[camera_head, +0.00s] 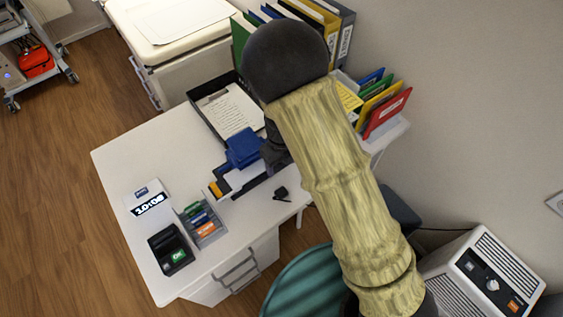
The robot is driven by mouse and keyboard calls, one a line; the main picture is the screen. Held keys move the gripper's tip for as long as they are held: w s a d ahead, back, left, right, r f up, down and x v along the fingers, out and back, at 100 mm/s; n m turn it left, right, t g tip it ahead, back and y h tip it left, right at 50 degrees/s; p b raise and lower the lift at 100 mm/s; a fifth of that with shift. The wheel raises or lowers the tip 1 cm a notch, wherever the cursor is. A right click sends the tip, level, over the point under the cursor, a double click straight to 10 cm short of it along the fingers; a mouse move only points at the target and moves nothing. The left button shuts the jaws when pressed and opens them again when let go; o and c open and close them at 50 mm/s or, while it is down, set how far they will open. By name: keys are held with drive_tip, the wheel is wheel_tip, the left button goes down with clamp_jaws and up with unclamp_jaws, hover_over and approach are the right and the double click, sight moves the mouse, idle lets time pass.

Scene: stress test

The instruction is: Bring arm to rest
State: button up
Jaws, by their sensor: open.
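My arm, in a pale yellow sleeve with a dark rounded joint, reaches from the lower right up over the white desk (130,160). My gripper (272,156) shows only in part, as a dark shape beside the arm above the desk's middle. It is open; its fingertips are hard to make out. A blue object (243,148) is right beside it on the left, above a white and dark item with an orange end (216,188). Whether the gripper touches the blue object I cannot tell.
A black tray with a clipboard (230,108), binders (345,35) and coloured folders (388,110) stand at the back. A card terminal (171,250) and small organiser (203,225) are at the front left. A teal round seat (303,285) and a white heater (485,275) stand near my arm.

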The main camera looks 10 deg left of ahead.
drive_tip(key=shift+d, duration=0.1)
idle(0.3)
drive_tip(key=s+d+r+n+t, duration=0.1)
drive_tip(key=s+d+r+n, duration=0.1)
drive_tip(key=d+r+n, duration=0.3)
drive_tip(key=s+d+r+n, duration=0.3)
drive_tip(key=d+r+n, duration=0.3)
drive_tip(key=d+n, duration=0.6)
drive_tip(key=s+d+r+n+t, duration=0.1)
drive_tip(key=s+d+r+n, duration=0.1)
drive_tip(key=d+r+n, duration=0.4)
drive_tip(key=d+n, duration=0.2)
drive_tip(key=n, duration=0.1)
drive_tip(key=shift+s+d+t, duration=0.15)
drive_tip(key=shift+d+t, duration=0.15)
drive_tip(key=shift+d, duration=0.05)
drive_tip(key=shift+c, duration=0.4)
